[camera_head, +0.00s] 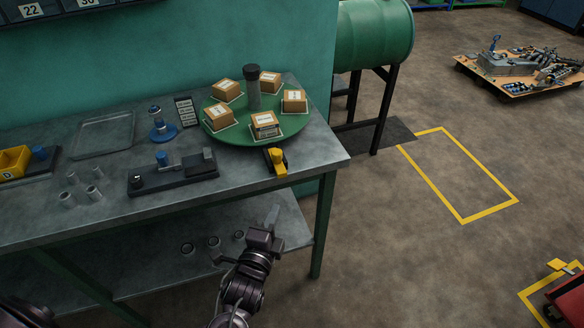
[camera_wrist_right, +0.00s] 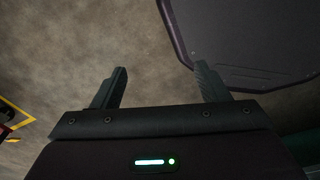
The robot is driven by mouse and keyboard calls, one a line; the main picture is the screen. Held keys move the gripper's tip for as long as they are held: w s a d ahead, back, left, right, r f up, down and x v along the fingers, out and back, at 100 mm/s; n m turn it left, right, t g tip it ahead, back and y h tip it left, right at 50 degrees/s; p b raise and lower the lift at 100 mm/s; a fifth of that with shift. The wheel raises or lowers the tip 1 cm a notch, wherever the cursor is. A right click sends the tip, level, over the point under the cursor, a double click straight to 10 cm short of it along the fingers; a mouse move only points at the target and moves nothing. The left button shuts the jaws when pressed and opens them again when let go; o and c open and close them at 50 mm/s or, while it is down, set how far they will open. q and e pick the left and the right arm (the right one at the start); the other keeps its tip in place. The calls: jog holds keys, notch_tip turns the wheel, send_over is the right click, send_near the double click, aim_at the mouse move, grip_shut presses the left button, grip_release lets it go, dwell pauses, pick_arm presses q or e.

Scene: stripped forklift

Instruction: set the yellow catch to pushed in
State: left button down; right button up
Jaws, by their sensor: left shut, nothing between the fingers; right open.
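The yellow catch (camera_head: 278,163) sits in a dark mount on the workbench, at the front right rim of the round green turntable (camera_head: 225,134). I cannot tell from this view whether it is in or out. The turntable carries several small cartons around a dark centre post (camera_head: 253,87). My left gripper (camera_head: 272,216) is shut and empty, in front of the bench edge and below the catch in the picture, apart from it. My right gripper (camera_wrist_right: 163,76) is open and empty over bare floor in the right wrist view; the head view does not show it.
The grey workbench (camera_head: 325,152) also holds a black fixture (camera_head: 172,175), a blue-based part (camera_head: 162,130), a tray (camera_head: 103,134), a yellow bin (camera_head: 14,162) and several metal cylinders. A lower shelf (camera_head: 290,225) lies beneath.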

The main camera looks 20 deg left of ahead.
aim_at(280, 174)
pick_arm(q)
jog(key=shift+t, duration=0.3)
jog(key=w+r+p, duration=0.1)
jog(key=w, duration=0.2)
jog(key=w+a+r+p, duration=0.1)
jog(key=w, duration=0.3)
jog(key=w+r+p, duration=0.1)
jog(key=w, duration=0.3)
jog(key=shift+w+a+r, duration=0.1)
jog(key=shift+w+a, duration=0.45)
jog(key=shift+a, duration=0.1)
